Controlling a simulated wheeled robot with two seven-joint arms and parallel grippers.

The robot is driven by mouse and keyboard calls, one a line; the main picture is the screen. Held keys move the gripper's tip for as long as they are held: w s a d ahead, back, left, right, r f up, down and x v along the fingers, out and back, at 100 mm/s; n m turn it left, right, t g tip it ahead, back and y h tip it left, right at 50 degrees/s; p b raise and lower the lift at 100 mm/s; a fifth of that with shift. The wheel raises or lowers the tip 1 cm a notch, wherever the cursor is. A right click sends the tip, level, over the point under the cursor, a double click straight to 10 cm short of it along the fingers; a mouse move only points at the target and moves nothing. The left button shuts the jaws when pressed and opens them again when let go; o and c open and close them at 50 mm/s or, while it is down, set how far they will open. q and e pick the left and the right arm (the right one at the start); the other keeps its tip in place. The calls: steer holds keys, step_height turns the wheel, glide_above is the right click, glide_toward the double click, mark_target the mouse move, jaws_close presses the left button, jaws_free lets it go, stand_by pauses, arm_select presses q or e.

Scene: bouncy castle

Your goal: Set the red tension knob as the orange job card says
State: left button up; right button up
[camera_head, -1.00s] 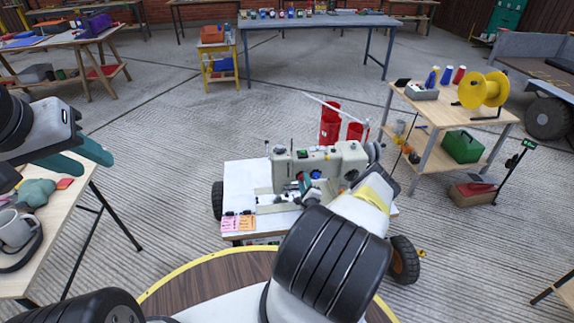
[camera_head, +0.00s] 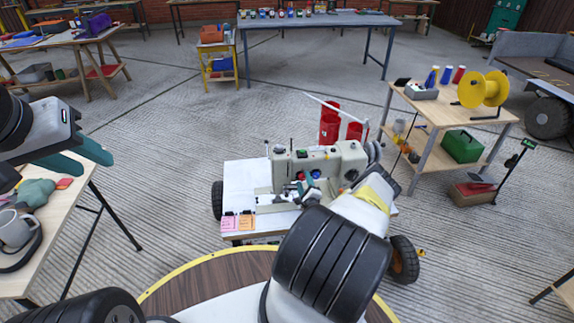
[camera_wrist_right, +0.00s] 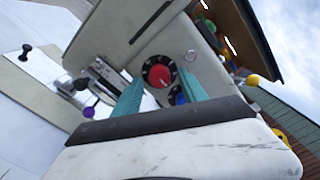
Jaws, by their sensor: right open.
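The sewing machine (camera_head: 345,160) stands on a white-topped cart (camera_head: 240,185). The red tension knob (camera_wrist_right: 158,76) sits on a black dial on the machine's face in the right wrist view. My right gripper (camera_wrist_right: 161,80) is open, its two teal fingers on either side of the knob in that picture; I cannot tell whether they touch it. The orange job card (camera_head: 246,222) stands at the cart's front left edge, beside a pink card (camera_head: 229,223); its writing is too small to read. My left gripper (camera_head: 88,162) is open and empty at far left, away from the machine.
A blue knob (camera_wrist_right: 180,97) is close by the right finger. Red thread cones (camera_head: 330,124) stand behind the machine. A side table (camera_head: 39,258) with a mug is at left, and a wooden cart (camera_head: 440,113) with a yellow spool at right.

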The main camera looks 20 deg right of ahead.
steer(key=v, duration=0.7)
steer(key=shift+s, duration=0.35)
